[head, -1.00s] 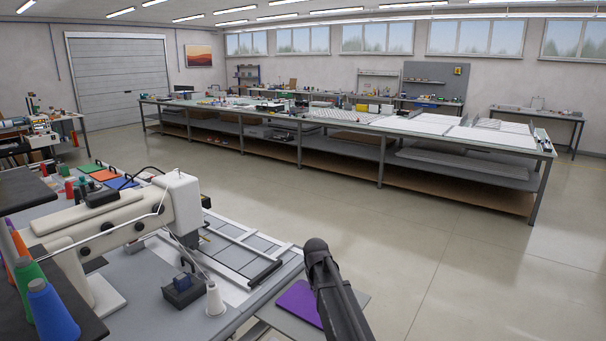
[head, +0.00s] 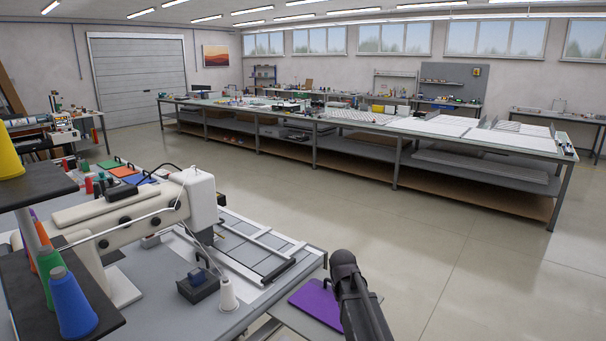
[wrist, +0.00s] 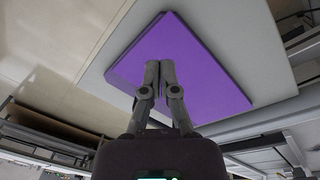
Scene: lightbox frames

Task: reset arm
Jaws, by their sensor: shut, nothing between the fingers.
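In the wrist view my gripper (wrist: 160,68) is shut, its two fingers side by side with nothing between them. Behind the fingertips in that view is a flat purple panel (wrist: 205,75) lying on a grey surface (wrist: 250,30); I cannot tell how far the tips are from it. In the head view my dark arm (head: 358,300) rises at the bottom, right beside the purple panel (head: 316,304). The gripper itself cannot be made out in the head view.
A long worktable (head: 480,160) runs across the back. Open floor (head: 480,270) lies at right.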

